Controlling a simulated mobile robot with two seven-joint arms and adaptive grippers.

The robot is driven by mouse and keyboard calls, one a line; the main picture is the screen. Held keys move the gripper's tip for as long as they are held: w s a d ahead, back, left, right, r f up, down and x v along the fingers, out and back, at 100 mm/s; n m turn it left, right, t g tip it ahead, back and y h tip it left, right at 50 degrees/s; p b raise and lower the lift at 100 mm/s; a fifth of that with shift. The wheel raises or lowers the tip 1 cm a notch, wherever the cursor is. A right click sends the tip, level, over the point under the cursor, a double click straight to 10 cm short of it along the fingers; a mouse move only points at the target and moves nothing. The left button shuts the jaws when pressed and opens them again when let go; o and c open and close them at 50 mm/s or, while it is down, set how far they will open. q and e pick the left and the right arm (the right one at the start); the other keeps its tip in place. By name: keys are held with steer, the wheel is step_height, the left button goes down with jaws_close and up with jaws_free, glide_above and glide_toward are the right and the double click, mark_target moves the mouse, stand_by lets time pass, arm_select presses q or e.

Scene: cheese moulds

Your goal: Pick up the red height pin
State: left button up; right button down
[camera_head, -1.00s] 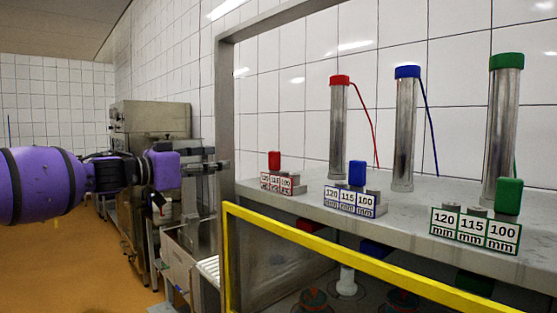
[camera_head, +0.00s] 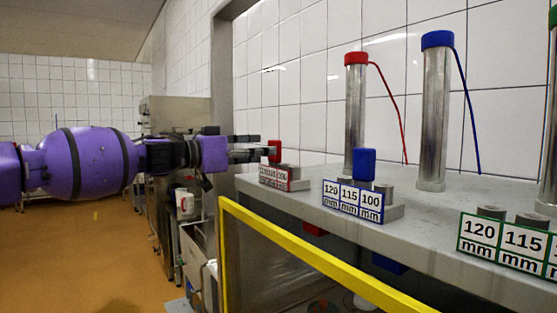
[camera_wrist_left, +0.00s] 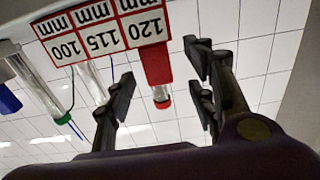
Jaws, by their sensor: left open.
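The red height pin (camera_head: 275,150) stands upright in its red-edged holder (camera_head: 298,185), which is labelled 120, 115 and 100 mm, near the left end of the shelf. In the left wrist view the pin (camera_wrist_left: 155,62) is by the 120 label of the holder (camera_wrist_left: 100,32). My left gripper (camera_head: 255,147) is open and level with the pin, its fingertips close to it. In the left wrist view the pin shows between the spread fingers of the gripper (camera_wrist_left: 162,80); contact cannot be told. The fingers partly hide the holder's surroundings in the head view.
A blue pin (camera_head: 364,164) in its holder and a green-edged holder (camera_head: 500,240) stand further right on the shelf (camera_head: 300,204). Metal tubes with red (camera_head: 356,59) and blue (camera_head: 437,40) caps stand behind. A yellow rail (camera_head: 300,252) runs below the shelf front.

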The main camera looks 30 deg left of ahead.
mark_target(277, 158)
arm_select(q)
steer(key=w+b, duration=0.1)
steer(key=w+d+f+b, duration=0.1)
steer(key=w+b, duration=0.1)
steer(key=shift+w+d+f, duration=0.1)
steer(key=shift+w+d, duration=0.05)
steer(key=shift+d, duration=0.05)
steer(key=shift+w+d+r+b, duration=0.25)
steer(key=shift+w+r+b, duration=0.2)
steer(key=shift+b, duration=0.2)
steer(key=shift+w+d+r, duration=0.1)
steer(key=shift+w, duration=0.05)
steer(key=shift+r, duration=0.2)
jaws_close()
steer(key=shift+r, duration=0.1)
